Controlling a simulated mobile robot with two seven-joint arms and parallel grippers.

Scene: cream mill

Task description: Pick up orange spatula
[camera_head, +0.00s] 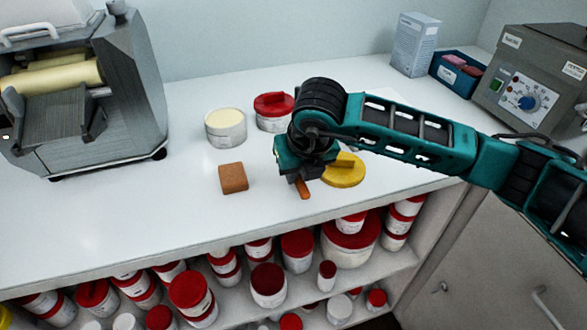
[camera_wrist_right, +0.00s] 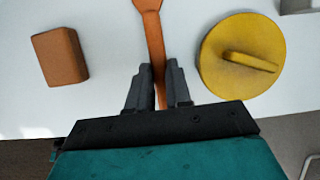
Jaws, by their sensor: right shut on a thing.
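The orange spatula (camera_wrist_right: 152,28) shows in the right wrist view, running from the top edge down between my right gripper's fingers. In the head view only a short end of the orange spatula (camera_head: 302,188) shows below the gripper; the rest is hidden by my arm. My right gripper (camera_wrist_right: 158,88) is shut on the spatula's narrow part, with a finger on each side. In the head view my right gripper (camera_head: 303,180) is low over the counter near its front edge. I cannot tell whether the spatula touches the counter. My left gripper is not in view.
A brown block (camera_head: 233,178) lies left of the gripper, and a yellow round lid with a handle (camera_head: 345,172) lies right. A roller mill (camera_head: 90,100) is left; a control box (camera_head: 530,80) is right.

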